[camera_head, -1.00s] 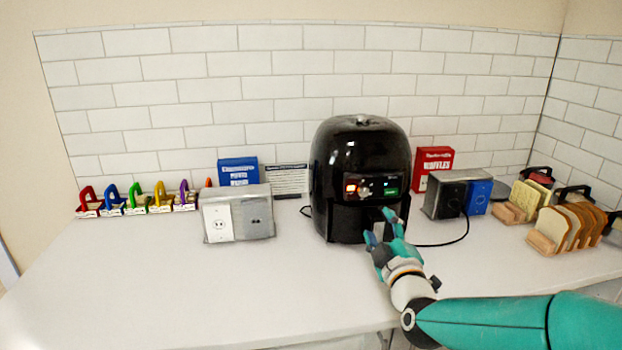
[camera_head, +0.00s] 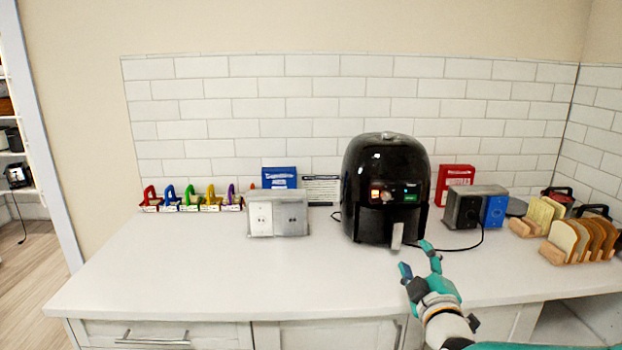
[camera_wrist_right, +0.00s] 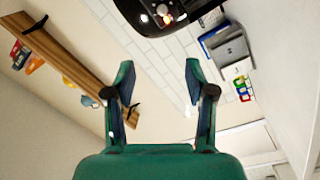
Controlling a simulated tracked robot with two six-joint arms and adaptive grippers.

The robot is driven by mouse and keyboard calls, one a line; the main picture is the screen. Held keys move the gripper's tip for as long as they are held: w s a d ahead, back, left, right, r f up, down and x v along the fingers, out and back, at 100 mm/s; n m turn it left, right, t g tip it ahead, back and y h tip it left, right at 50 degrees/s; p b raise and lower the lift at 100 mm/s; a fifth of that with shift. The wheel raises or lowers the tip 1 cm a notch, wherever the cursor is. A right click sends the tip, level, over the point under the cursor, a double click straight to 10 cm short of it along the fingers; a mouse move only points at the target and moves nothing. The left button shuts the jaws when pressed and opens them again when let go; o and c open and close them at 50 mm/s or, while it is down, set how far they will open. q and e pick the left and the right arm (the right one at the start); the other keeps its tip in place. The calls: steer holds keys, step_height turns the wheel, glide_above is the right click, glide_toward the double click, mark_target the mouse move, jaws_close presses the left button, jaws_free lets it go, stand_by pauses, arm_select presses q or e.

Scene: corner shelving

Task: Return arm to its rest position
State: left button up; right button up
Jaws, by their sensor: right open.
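My right gripper (camera_head: 418,259) is open and empty over the front part of the white counter (camera_head: 230,275), in front of and to the right of the black air fryer. It also shows in the right wrist view (camera_wrist_right: 161,85), its two teal fingers apart with nothing between them. The air fryer (camera_head: 386,170) stands upright on the counter, with a lit panel and a pale handle (camera_head: 397,236) low on its front. The fingers appear apart from the handle. My left gripper is not in view.
A grey outlet box (camera_head: 277,213) and several coloured clips (camera_head: 190,199) stand to the left. A dark and blue box (camera_head: 475,207), a red packet (camera_head: 453,183), a black cord and bread slices (camera_head: 572,240) in racks stand to the right. The counter's front left is clear.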

step_height(320, 180, down, 18)
steer(key=s+g+p, duration=0.1)
steer(key=g, duration=0.3)
steer(key=s+a+f+m+g+y, duration=0.1)
steer(key=s+f+g, duration=0.1)
steer(key=s+f, duration=0.35)
steer(key=s+a+f+m+g+y, duration=0.1)
steer(key=s+a+f+g, duration=0.15)
steer(key=f, duration=0.65)
steer(key=s+a+f+m+g, duration=0.1)
steer(key=s+f+m+g, duration=0.2)
steer(key=s, duration=0.5)
steer(key=s+a+f+m+g+y, duration=0.1)
steer(key=s+a+f+m+g, duration=0.1)
steer(key=s, duration=0.6)
steer(key=s+a+f+m+g+y+p, duration=0.1)
steer(key=s+a+f+m+g, duration=0.1)
steer(key=s+f+m+g, duration=0.2)
steer(key=s+f+m, duration=0.2)
steer(key=s+f, duration=0.1)
steer(key=s, duration=0.1)
steer(key=shift+s+a+f, duration=0.15)
steer(key=shift+s+a, duration=0.05)
steer(key=shift+a, duration=0.05)
steer(key=shift+g, duration=0.25)
